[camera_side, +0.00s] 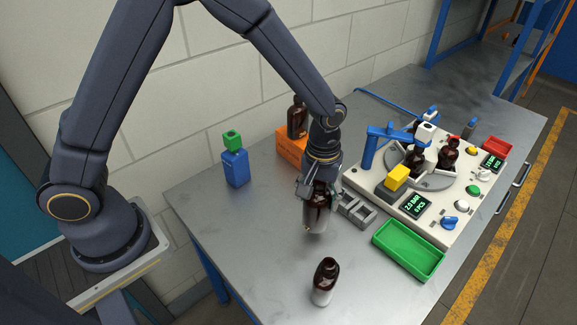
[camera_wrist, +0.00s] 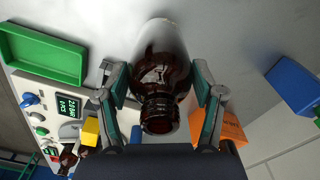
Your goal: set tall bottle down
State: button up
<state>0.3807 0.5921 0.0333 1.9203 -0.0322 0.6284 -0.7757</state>
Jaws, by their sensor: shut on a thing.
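A tall amber bottle with a pale lower part (camera_side: 317,214) is held upright in my gripper (camera_side: 320,190) in the side view. In the wrist view the brown bottle (camera_wrist: 162,75) sits between the two fingers of my gripper (camera_wrist: 163,95), its open neck toward the camera. The fingers are shut on it from both sides. Its base is close to the table; I cannot tell whether it touches. Another amber bottle (camera_side: 325,281) stands on the table at the front. A further one (camera_side: 297,118) stands on an orange block (camera_side: 291,146) behind my gripper.
A grey slotted holder (camera_side: 357,210) is close to the right of the held bottle. A green tray (camera_side: 409,250) and a white machine with bottles on its turntable (camera_side: 440,182) are farther right. A blue container (camera_side: 235,168) stands left. The table (camera_side: 255,235) is clear at front left.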

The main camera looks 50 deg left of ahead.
jog(key=shift+w+f, duration=0.2)
jog(key=shift+f, duration=1.6)
jog(key=o, duration=1.3)
jog(key=shift+f, duration=0.1)
